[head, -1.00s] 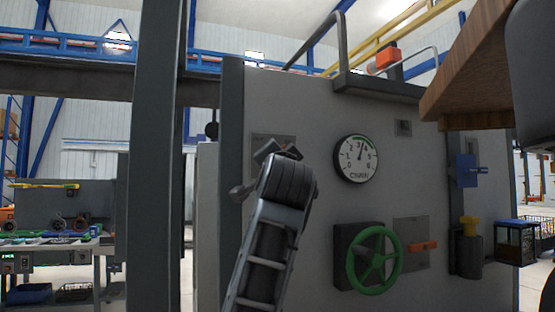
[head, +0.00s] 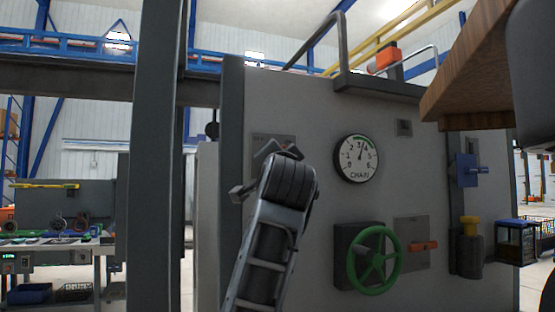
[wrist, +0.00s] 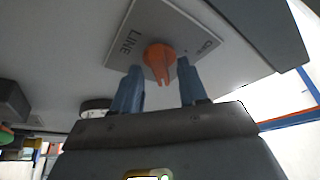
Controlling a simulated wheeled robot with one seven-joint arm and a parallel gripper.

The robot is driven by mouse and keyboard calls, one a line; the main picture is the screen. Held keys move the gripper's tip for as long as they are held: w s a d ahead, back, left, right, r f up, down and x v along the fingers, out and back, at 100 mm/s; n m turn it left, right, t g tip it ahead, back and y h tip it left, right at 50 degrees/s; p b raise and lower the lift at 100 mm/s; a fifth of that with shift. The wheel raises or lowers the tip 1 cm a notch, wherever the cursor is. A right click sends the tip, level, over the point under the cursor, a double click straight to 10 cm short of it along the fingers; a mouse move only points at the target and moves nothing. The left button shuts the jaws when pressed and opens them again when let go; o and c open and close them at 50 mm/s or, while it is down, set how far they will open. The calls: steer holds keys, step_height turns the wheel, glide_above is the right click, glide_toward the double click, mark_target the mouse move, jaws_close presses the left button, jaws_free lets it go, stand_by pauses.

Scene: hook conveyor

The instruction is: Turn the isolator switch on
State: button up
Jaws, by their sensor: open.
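In the wrist view a grey plate (wrist: 140,30) on the cabinet reads "LINE", with smaller lettering at its other edge that I cannot read surely. An orange switch knob (wrist: 160,62) with a pointed handle sits at its middle. My gripper (wrist: 159,68) is open, with one blue finger on each side of the knob; I cannot tell whether either touches it. In the head view my gripper (head: 277,150) is in front of the same plate (head: 286,139), at the cabinet's upper left, and the arm hides the knob.
The grey cabinet (head: 330,110) also bears a CHAIN dial (head: 356,158), a green handwheel (head: 375,260), a plate with an orange handle (head: 423,246) and a blue lever (head: 467,170). A dark post (head: 155,160) stands left of the cabinet.

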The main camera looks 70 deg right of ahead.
steer(key=b+v, duration=0.7)
steer(key=shift+a+f, duration=0.1)
steer(key=shift+a, duration=0.05)
stand_by(0.3)
stand_by(0.4)
